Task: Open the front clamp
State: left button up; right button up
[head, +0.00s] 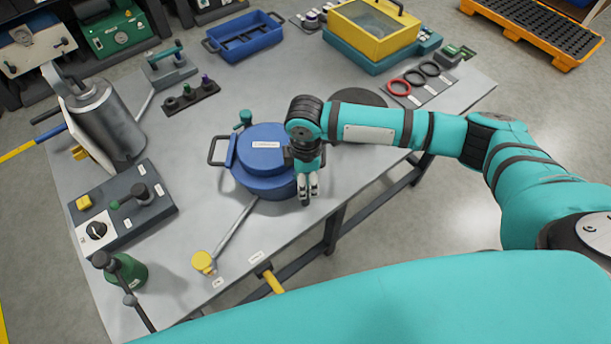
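A blue round vessel (257,150) with a labelled lid and a dark side handle stands near the middle of the table. A teal clamp (243,118) shows at its back edge. My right gripper (307,190) points down at the vessel's right front rim, fingers close together. A small dark piece shows at its fingertips. The front clamp is not clearly visible; the gripper and wrist cover that part of the rim. I cannot tell whether the fingers hold anything. My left gripper is not in view.
A grey rod with a yellow knob (203,262) lies in front of the vessel. A control box (125,205) and a metal cylinder (108,122) stand at the left. A blue tray (243,37), a yellow box (372,30) and rings (399,88) are at the back.

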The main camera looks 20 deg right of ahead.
jog(key=shift+r+n+p, duration=0.15)
jog(key=shift+n+p, duration=0.35)
jog(key=shift+n, duration=1.4)
jog(key=n+p, duration=0.1)
jog(key=n, duration=0.1)
jog(key=shift+n, duration=1.1)
jog(key=c, duration=1)
jog(key=shift+m+p, duration=0.5)
jog(key=shift+p, duration=0.2)
jog(key=shift+c, duration=0.2)
jog(key=m+p, duration=0.8)
jog(key=m, duration=0.1)
jog(key=shift+m, duration=0.4)
jog(key=shift+s+m, duration=0.1)
jog(key=shift+m, duration=0.8)
jog(key=m, duration=0.3)
jog(key=o, duration=1)
jog(key=shift+o, duration=0.2)
